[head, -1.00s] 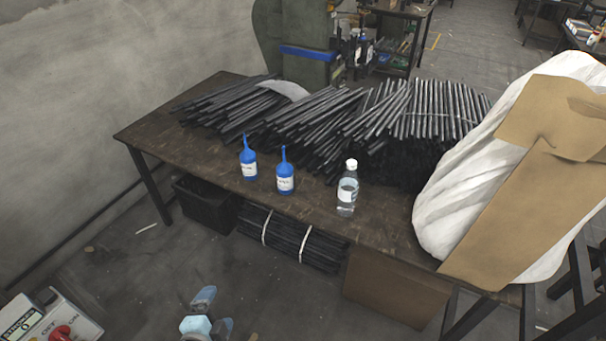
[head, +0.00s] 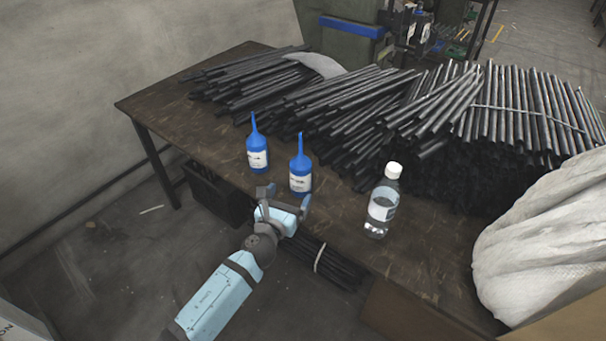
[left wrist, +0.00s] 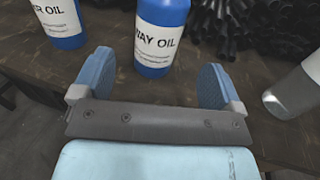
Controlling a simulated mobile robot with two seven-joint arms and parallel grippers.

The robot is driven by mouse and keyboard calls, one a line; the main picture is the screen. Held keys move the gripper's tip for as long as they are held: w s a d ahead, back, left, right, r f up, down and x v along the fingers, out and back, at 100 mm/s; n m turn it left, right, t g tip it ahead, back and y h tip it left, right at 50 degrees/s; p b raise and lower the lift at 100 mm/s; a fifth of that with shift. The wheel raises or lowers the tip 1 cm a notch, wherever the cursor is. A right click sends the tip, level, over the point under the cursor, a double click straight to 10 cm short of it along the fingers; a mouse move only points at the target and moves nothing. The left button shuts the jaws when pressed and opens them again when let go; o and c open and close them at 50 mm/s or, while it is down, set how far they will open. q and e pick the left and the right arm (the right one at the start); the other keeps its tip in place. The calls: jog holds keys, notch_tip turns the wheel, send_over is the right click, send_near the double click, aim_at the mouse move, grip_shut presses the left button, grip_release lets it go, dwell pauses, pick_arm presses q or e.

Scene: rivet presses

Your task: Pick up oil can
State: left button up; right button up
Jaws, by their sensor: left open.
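Two blue oil cans with pointed spouts and white labels stand upright near the table's front edge. The left can (head: 257,156) also shows at the top left of the left wrist view (left wrist: 62,22). The right can (head: 300,176) shows in the left wrist view with "WAY OIL" on its label (left wrist: 160,38). My left gripper (head: 287,196) is open and empty just in front of the right can. In the left wrist view its fingers (left wrist: 155,85) are spread wide, with the right can ahead between them, apart from both. My right gripper is not in view.
A clear bottle with a white cap (head: 383,202) stands to the right of the cans. Piles of dark rods (head: 400,110) lie behind them. A white sack (head: 540,245) bulges at the right. Bare table top (head: 160,100) shows at the left.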

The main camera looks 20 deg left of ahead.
aim_at(297, 182)
pick_arm(q)
jog(key=w, duration=0.3)
jog(key=shift+w+d+f, duration=0.1)
jog(key=shift+w+d, duration=0.05)
jog(key=shift+w, duration=0.1)
jog(key=shift+w+d+r+b, duration=0.1)
jog(key=shift+w+b, duration=0.05)
jog(key=shift+w, duration=1.25)
jog(key=shift+w+r+b, duration=0.1)
jog(key=shift+w+b, duration=0.05)
jog(key=shift+w, duration=1.2)
jog(key=c, duration=1.1)
